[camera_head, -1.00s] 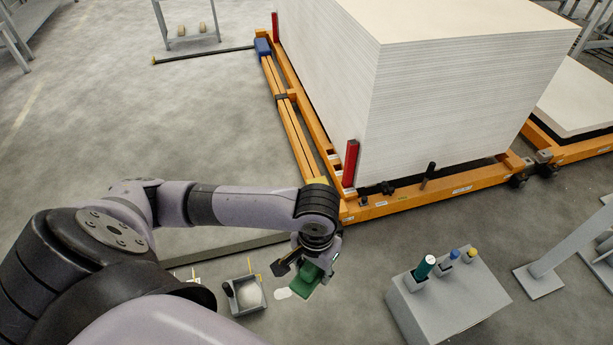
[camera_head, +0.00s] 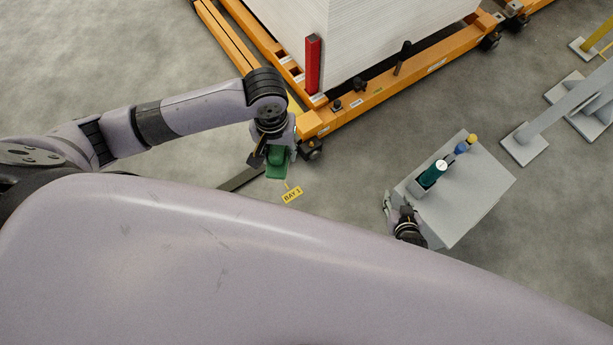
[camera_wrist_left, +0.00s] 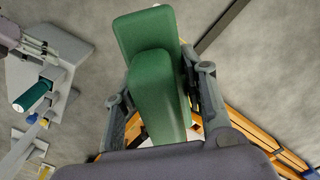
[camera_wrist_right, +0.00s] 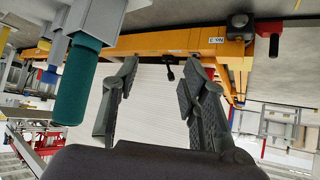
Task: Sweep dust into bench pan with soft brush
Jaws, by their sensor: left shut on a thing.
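My left gripper (camera_head: 268,160) is shut on a green tool (camera_head: 277,166) above the floor. In the left wrist view the tool (camera_wrist_left: 158,95) shows a broad rounded part and a narrower block between the fingers; I cannot tell whether it is the pan. My right gripper (camera_head: 398,210) is beside the cabinet's left side. Its fingers (camera_wrist_right: 160,85) are apart and empty, with the handle to their left. No dust shows now.
Blue (camera_head: 461,148) and yellow (camera_head: 472,139) topped items stand behind the teal handle. An orange cart (camera_head: 390,85) with a white sheet stack (camera_head: 350,40) and a red post (camera_head: 313,65) lies ahead. A BAY sign (camera_head: 292,195) is near the left gripper. Grey posts stand right.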

